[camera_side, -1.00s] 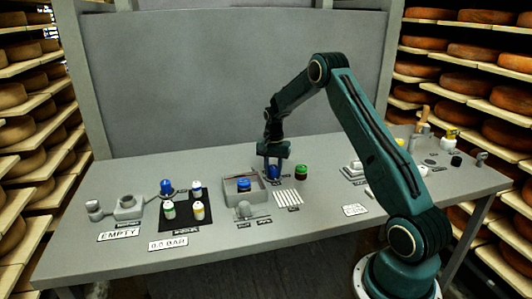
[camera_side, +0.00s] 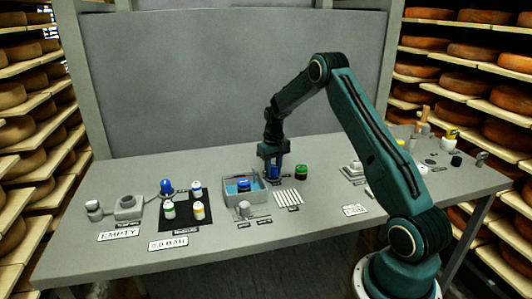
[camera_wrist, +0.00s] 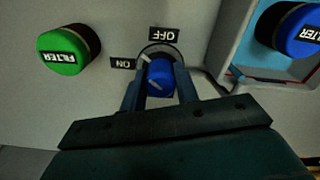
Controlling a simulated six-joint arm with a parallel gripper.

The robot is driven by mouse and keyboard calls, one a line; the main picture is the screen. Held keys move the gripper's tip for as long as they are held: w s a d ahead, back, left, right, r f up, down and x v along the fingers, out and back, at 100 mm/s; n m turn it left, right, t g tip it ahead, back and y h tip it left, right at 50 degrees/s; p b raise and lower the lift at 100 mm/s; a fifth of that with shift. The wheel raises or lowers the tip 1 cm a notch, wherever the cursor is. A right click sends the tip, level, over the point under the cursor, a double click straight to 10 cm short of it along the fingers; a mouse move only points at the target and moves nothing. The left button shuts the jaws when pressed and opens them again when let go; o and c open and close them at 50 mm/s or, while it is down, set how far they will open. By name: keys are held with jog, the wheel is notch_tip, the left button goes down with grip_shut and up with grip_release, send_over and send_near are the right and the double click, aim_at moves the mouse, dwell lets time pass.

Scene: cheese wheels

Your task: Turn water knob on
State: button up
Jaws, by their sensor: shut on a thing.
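The blue water knob (camera_wrist: 160,74) sits between my gripper's fingers in the wrist view, beside an OFF label (camera_wrist: 165,34) and an ON label (camera_wrist: 122,63). A pale line shows on it, but I cannot tell surely which label it points to. My gripper (camera_wrist: 160,92) is shut on the knob, one finger on each side. In the side view, my gripper (camera_side: 273,176) points down at the table, and the fingers partly hide the blue knob (camera_side: 274,171). The grey basin (camera_side: 262,197) left of it has blue, water-like colour inside.
A blue filter (camera_side: 243,184) stands in the basin. A green filter (camera_side: 301,172) stands close to the right of my gripper. Thin white sticks (camera_side: 289,198) lie in front. A black mat (camera_side: 184,224) with small bottles is further left. The table's front strip is mostly clear.

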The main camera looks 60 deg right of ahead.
aim_at(273, 166)
jog(key=n, duration=0.3)
jog(key=shift+n, duration=2.2)
jog(key=o, duration=1)
jog(key=shift+c, duration=0.2)
jog(key=shift+r, duration=0.15)
notch_tip(273, 166, up, 14)
jog(key=shift+f, duration=0.2)
